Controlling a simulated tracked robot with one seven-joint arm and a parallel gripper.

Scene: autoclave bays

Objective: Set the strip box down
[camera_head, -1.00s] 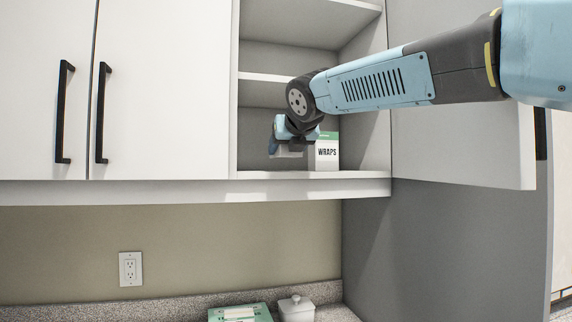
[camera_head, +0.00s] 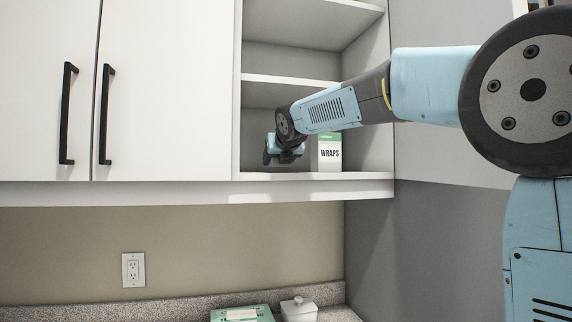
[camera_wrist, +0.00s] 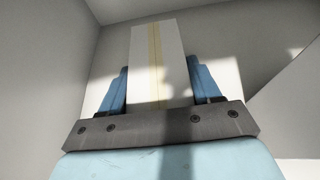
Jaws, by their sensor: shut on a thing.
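The strip box (camera_wrist: 157,52) shows in the wrist view as a white box face with a yellow line down it. It stands between the two blue fingers of my gripper (camera_wrist: 158,88), which is shut on it. In the head view my gripper (camera_head: 270,152) is inside the lowest compartment of the open cabinet, just above its shelf floor (camera_head: 275,176). The strip box is hidden behind the gripper and wrist there, and I cannot tell whether it touches the shelf.
A white and green WRAPS box (camera_head: 329,157) stands upright on the same shelf, right of my gripper. A middle shelf (camera_head: 290,78) is above. The open door (camera_head: 440,150) is at right. A green box (camera_head: 243,314) and a white lidded jar (camera_head: 299,309) sit on the counter below.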

